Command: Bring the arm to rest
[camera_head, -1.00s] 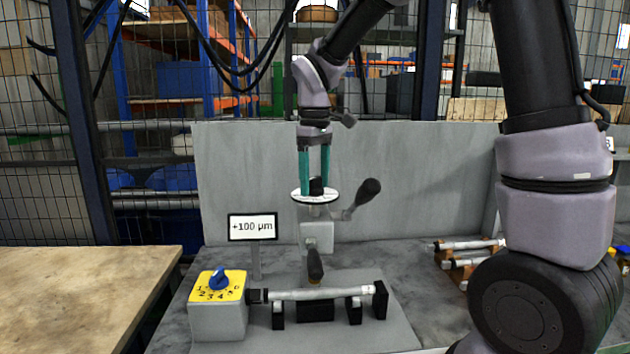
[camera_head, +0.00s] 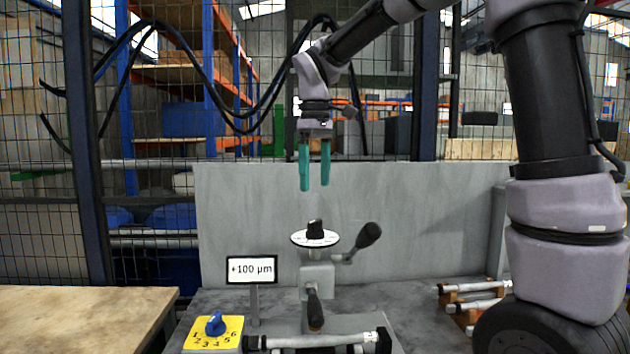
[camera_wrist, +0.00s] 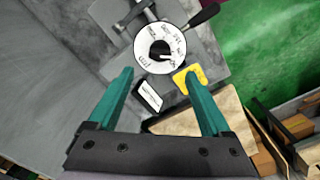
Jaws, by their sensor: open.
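My gripper (camera_head: 314,186) has two green fingers and points down in the head view. It is open and empty, above and apart from the white dial (camera_head: 315,238) with its black knob (camera_head: 314,228). In the wrist view, the open fingers (camera_wrist: 160,85) show with the white dial (camera_wrist: 160,48) beyond them. The dial sits on a grey block with a black-knobbed lever (camera_head: 368,235).
A sign (camera_head: 251,269) reads "+100 µm". A yellow selector with a blue knob (camera_head: 215,325) stands at lower left. A metal shaft (camera_head: 310,341) lies in front. Several shafts (camera_head: 470,304) lie at right. A grey panel (camera_head: 420,215) stands behind; a wooden table (camera_head: 80,315) is left.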

